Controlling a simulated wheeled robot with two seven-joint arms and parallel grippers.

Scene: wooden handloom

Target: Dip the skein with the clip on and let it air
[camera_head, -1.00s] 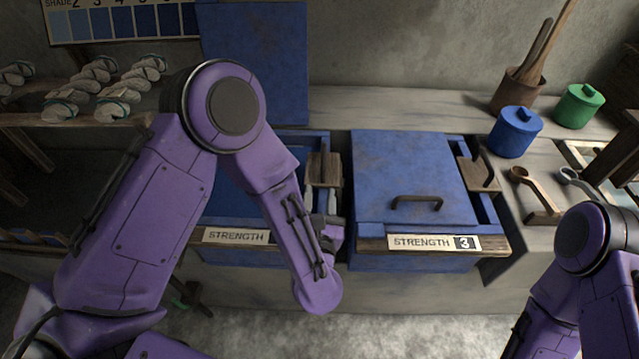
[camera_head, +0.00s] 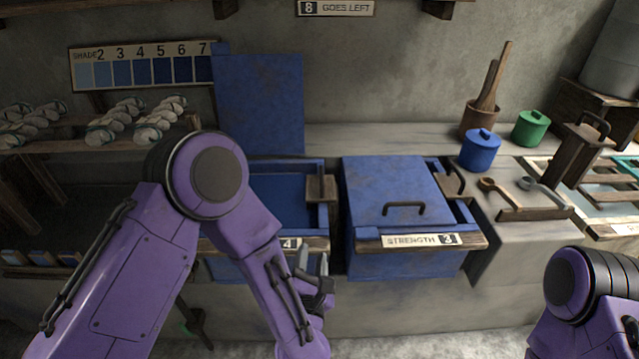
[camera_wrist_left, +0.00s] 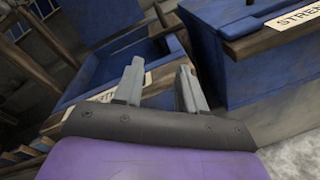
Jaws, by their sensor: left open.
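Several pale grey skeins with teal ties lie on the left shelf, one group (camera_head: 135,118) nearer the vats; I cannot tell which has a clip. The left blue vat (camera_head: 290,210) stands open, its lid (camera_head: 260,103) upright behind it and its label ending in 4. The right blue vat (camera_head: 400,262) is covered by its lid (camera_head: 390,180) and labelled strength 3. My left gripper (camera_head: 312,262) is open and empty in front of the left vat, near its right front corner. Its spread fingers also show in the left wrist view (camera_wrist_left: 160,75). My right gripper is out of view.
A blue pot (camera_head: 481,152), a green pot (camera_head: 530,129) and a wooden tool holder (camera_head: 479,120) stand at the back right. Ladles (camera_head: 500,190) lie on a rest by the right vat. A shade chart (camera_head: 143,66) and a sign reading "8 goes left" (camera_head: 336,8) are on the wall.

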